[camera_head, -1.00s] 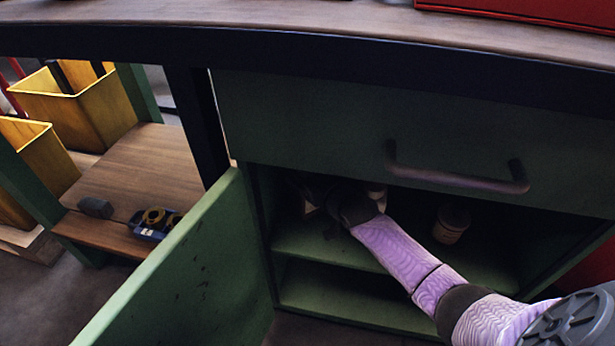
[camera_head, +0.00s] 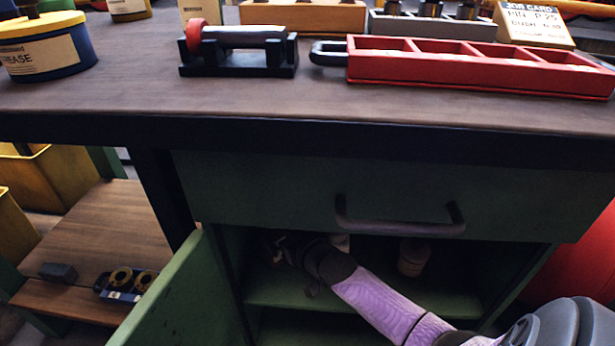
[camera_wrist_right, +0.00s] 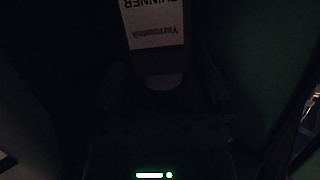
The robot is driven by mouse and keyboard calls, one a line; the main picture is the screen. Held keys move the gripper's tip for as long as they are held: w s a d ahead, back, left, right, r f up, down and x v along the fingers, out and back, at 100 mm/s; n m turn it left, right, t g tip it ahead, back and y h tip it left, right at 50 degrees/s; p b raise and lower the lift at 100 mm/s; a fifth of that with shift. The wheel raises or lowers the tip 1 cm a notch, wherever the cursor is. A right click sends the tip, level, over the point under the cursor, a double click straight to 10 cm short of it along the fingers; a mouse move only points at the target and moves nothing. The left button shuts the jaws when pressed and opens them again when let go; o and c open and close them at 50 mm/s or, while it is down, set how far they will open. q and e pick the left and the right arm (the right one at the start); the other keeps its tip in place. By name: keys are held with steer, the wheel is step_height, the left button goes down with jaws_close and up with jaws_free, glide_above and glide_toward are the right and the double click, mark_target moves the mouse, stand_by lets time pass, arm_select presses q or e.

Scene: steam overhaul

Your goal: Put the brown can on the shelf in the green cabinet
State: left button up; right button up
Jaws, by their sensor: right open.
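My right arm reaches into the open green cabinet (camera_head: 360,205), under its drawer. My right gripper (camera_head: 284,248) is at the left of the shelf (camera_head: 270,292), dark and partly hidden. In the right wrist view the gripper (camera_wrist_right: 162,88) is open, a finger at each side. A can with a pale label reading "THINNER" upside down (camera_wrist_right: 155,28) stands ahead between the finger lines; its lower part looks brown. Contact cannot be made out. Another small brownish can (camera_head: 412,257) stands on the shelf to the right of my arm. My left gripper is out of view.
The green cabinet door (camera_head: 180,300) hangs open at the left. The worktop (camera_head: 140,95) above carries a red tray (camera_head: 480,85), a black stand with a roller (camera_head: 240,60) and a grease tin (camera_head: 45,50). A low wooden shelf (camera_head: 80,230) is at the left.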

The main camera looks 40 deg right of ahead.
arm_select(q)
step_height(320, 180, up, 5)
steer(key=p, duration=0.4)
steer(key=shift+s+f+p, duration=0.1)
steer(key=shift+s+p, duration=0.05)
steer(key=shift+p, duration=0.2)
arm_select(e)
steer(key=v, duration=0.8)
steer(key=shift+s+r, duration=0.1)
